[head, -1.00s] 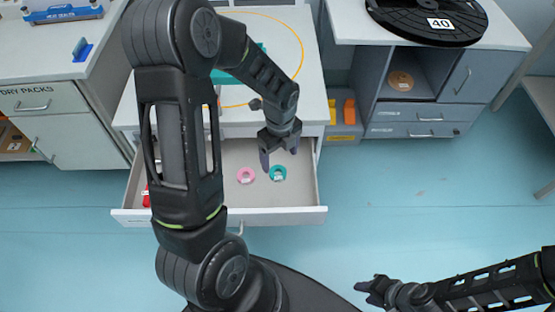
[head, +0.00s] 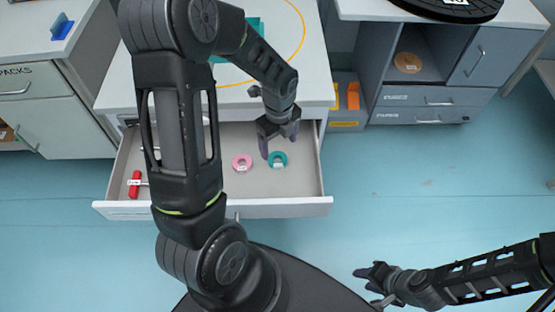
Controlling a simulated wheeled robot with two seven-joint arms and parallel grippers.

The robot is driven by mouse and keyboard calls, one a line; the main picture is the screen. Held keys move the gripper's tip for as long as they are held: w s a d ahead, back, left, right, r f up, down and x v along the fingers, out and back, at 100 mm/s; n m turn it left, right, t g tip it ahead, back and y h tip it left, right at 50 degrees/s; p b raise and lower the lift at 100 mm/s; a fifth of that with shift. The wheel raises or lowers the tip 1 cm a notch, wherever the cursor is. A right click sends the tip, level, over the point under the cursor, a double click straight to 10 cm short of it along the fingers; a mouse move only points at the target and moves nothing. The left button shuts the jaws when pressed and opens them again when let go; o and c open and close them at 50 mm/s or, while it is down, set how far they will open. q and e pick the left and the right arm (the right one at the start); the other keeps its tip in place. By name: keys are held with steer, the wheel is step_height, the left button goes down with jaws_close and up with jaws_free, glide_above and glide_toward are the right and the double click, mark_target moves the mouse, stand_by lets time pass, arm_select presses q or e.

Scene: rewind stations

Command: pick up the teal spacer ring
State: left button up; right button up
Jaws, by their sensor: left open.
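The teal spacer ring (head: 278,160) lies flat in the open drawer (head: 300,185), toward its right side, with a small white label on it. A pink ring (head: 242,163) lies just left of it. My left gripper (head: 279,146) is open and points down above the drawer, its fingers close to the teal ring's far side. I cannot tell whether a finger touches the ring. My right gripper (head: 368,284) is low at the lower right, over the floor and away from the drawer; its jaw state is not clear.
A red-handled tool (head: 134,185) lies in the drawer's left part. The counter (head: 318,70) above has a teal item (head: 222,76) and a yellow circle. A grey cabinet (head: 425,98) with a black reel (head: 450,8) stands at right. The floor (head: 400,190) in front is clear.

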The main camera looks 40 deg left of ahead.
mark_target(279, 157)
arm_select(q)
steer(key=shift+f, duration=1.25)
steer(key=shift+f, duration=0.1)
step_height(279, 157, down, 5)
steer(key=shift+f, duration=0.1)
steer(key=shift+c, duration=0.3)
steer(key=shift+w, duration=0.1)
steer(key=c, duration=1.4)
